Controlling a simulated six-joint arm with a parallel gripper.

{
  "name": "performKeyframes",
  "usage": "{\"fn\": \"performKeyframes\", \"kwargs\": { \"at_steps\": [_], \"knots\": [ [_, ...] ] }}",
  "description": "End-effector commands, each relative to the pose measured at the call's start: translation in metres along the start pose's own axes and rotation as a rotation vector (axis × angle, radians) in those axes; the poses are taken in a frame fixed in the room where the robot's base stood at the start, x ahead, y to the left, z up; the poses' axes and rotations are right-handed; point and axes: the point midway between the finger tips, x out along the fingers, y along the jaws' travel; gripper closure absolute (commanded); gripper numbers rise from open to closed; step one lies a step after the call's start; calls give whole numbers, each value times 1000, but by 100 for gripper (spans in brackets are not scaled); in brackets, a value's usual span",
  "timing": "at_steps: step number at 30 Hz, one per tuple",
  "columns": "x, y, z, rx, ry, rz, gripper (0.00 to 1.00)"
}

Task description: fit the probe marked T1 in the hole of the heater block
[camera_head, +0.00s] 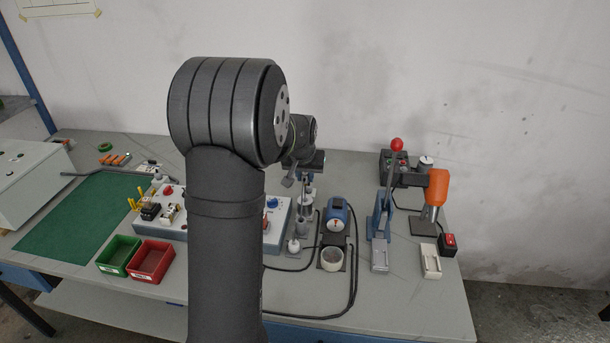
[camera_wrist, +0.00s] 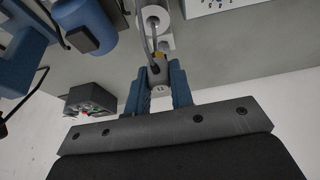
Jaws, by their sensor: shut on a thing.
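My gripper (camera_wrist: 160,78) has blue fingers shut on a grey probe (camera_wrist: 158,74). The probe has a pale end with a small dark mark, too small to read surely, and an orange band. A thin stem runs from it toward a silver cylinder (camera_wrist: 153,18), which looks like the heater block. Whether the stem tip is in a hole there or only in front of it, I cannot tell. In the head view my gripper (camera_head: 303,179) is small and partly hidden by my arm, above upright metal cylinders (camera_head: 306,203).
Further right are a lever press (camera_head: 382,220) and an orange-headed device (camera_head: 438,187). Green (camera_head: 119,254) and red (camera_head: 151,261) bins sit left.

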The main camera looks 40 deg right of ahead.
Motion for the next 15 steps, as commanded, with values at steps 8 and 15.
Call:
{"fn": "performKeyframes", "kwargs": {
  "at_steps": [8,15],
  "knots": [
    [1,0,0,0,0,0,100],
    [6,0,2,0,0,0,100]
  ]
}}
